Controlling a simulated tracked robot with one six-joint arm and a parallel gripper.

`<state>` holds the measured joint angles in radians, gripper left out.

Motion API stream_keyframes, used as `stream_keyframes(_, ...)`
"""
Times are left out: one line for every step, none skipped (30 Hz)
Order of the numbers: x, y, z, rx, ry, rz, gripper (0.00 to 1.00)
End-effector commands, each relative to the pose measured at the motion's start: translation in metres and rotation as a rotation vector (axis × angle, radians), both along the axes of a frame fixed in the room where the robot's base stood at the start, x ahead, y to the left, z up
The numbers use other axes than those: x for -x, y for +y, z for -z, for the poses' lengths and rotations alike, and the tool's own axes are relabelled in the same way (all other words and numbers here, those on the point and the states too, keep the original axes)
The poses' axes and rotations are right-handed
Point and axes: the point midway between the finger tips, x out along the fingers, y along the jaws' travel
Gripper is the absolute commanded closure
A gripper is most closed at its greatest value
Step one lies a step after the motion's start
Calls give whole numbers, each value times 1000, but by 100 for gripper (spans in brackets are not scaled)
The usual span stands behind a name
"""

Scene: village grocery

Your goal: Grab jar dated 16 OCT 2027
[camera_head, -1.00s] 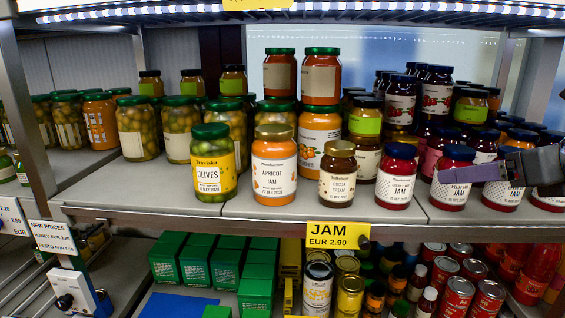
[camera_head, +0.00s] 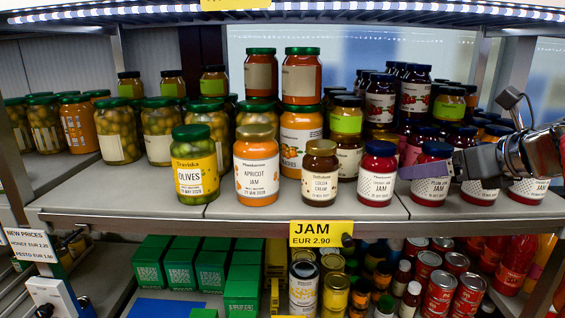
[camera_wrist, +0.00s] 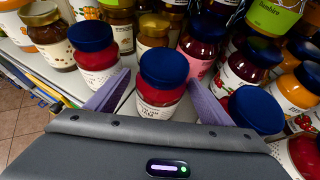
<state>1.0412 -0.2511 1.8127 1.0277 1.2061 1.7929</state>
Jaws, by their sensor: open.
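The front row of the shelf holds several jars with date lines too small to read. A plum jam jar (camera_head: 431,188) with a dark blue lid stands upright on the right; in the wrist view a blue-lidded jar (camera_wrist: 163,80), apparently the same one, sits between my fingers. My gripper (camera_wrist: 160,88) is open, with one purple finger on each side of that jar; I cannot tell whether they touch it. In the head view my gripper (camera_head: 425,170) reaches in from the right. A cherry jam jar (camera_head: 377,178) stands left of the plum jam.
Cocoa cream (camera_head: 320,172), apricot jam (camera_head: 257,170) and olives (camera_head: 195,170) stand further left. Another blue-lidded jar (camera_wrist: 255,110) stands close right of my fingers. More jars crowd behind. A yellow JAM price tag (camera_head: 320,233) hangs on the shelf edge.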

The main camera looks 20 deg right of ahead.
Motion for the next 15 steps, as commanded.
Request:
stream_keyframes(0,0,0,0,0,0,25)
stream_keyframes(0,0,0,0,0,0,25)
stream_keyframes(0,0,0,0,0,0,27)
stream_keyframes(0,0,0,0,0,0,29)
stream_keyframes(0,0,0,0,0,0,31)
stream_keyframes(0,0,0,0,0,0,34)
stream_keyframes(0,0,0,0,0,0,36)
stream_keyframes(0,0,0,0,0,0,38)
stream_keyframes(0,0,0,0,0,0,41)
stream_keyframes(0,0,0,0,0,0,43)
stream_keyframes(0,0,0,0,0,0,45)
stream_keyframes(0,0,0,0,0,0,48)
stream_keyframes(0,0,0,1,0,0,50)
stream_keyframes(0,0,0,1,0,0,52)
stream_keyframes(0,0,0,1,0,0,55)
